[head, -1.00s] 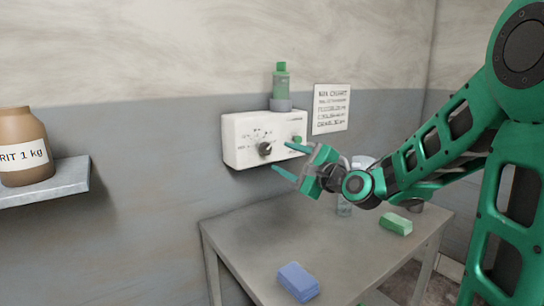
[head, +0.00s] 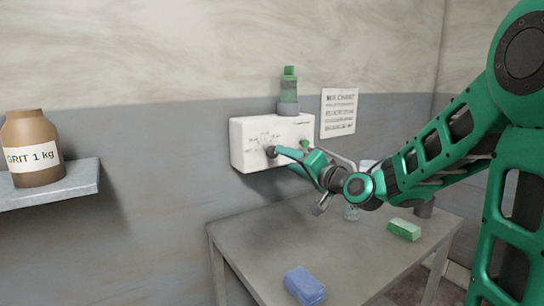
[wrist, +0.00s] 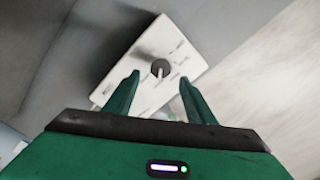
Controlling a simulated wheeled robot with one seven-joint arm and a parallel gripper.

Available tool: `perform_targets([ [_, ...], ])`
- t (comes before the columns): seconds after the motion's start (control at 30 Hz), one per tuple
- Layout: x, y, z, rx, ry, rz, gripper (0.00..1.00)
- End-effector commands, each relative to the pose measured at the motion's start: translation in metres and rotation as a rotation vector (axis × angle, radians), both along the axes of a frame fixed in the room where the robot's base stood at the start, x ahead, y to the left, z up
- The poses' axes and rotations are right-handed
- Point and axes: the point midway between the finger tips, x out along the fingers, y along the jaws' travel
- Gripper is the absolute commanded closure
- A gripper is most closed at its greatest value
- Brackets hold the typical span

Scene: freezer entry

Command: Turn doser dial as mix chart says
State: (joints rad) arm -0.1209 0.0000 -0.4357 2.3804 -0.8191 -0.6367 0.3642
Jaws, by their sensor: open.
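The doser (head: 245,150) is a white box on the wall with a green bottle (head: 289,88) upright in its top. Its dark round dial (head: 271,152) is on the front face, with small marks around it too small to read. In the wrist view the dial (wrist: 160,68) lies ahead of and between the fingertips, with a pale pointer. My gripper (head: 292,158) is open in front of the box; its fingers (wrist: 157,82) are apart on both sides of the dial's line. Whether they touch it cannot be told. The mix chart (head: 339,113) hangs right of the doser, its lines unreadable.
A brown grit jar (head: 32,150) sits on a wall shelf (head: 60,190) at left.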

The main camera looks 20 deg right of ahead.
Motion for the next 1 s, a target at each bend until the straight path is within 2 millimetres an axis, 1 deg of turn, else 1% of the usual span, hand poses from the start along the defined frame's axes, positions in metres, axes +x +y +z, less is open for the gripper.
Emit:
perform_targets([
  [0.03, 0.008, 0.004, -0.001, -0.001, 0.001, 0.004, 0.50],
  [0.3, 0.053, 0.019, 0.000, 0.000, 0.000, 0.004, 0.50],
  [0.5, 0.077, 0.026, 0.000, 0.001, 0.001, 0.002, 0.50],
  [0.7, 0.086, 0.029, 0.000, 0.002, 0.000, 0.001, 0.50],
  [0.93, 0.086, 0.029, 0.000, 0.003, 0.001, 0.001, 0.50],
  [0.97, 0.086, 0.029, 0.000, 0.003, 0.001, 0.001, 0.52],
  [1.0, 0.086, 0.029, 0.000, 0.003, 0.001, 0.001, 0.62],
])
